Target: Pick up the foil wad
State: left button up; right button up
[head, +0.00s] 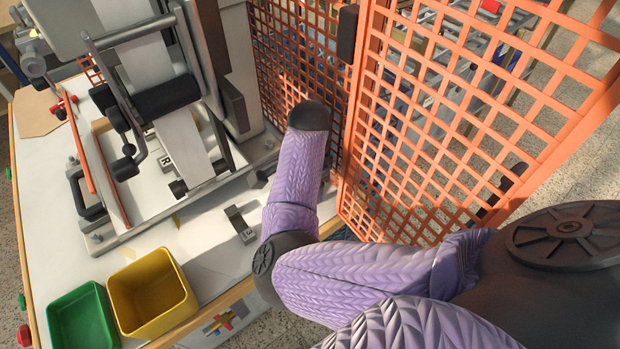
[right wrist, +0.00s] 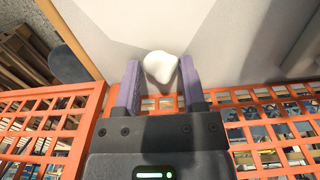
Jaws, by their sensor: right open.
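The foil wad (right wrist: 160,67) is a small, pale, rounded lump in the right wrist view, on or just above a light grey surface. My right gripper (right wrist: 159,80) is open, with one purple finger on each side of the wad. A narrow gap shows on both sides, and I cannot tell whether either finger touches it. In the head view my purple right arm reaches toward the orange mesh guard, its gripper end is out of sight, and I cannot make out the wad. My left gripper is not in view.
The orange mesh guard (head: 437,130) stands close by my right arm and also shows below the fingers in the right wrist view (right wrist: 50,125). A green bin (head: 82,318) and a yellow bin (head: 150,290) sit at the table's front.

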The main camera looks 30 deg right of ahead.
grip_shut()
dwell(0.6)
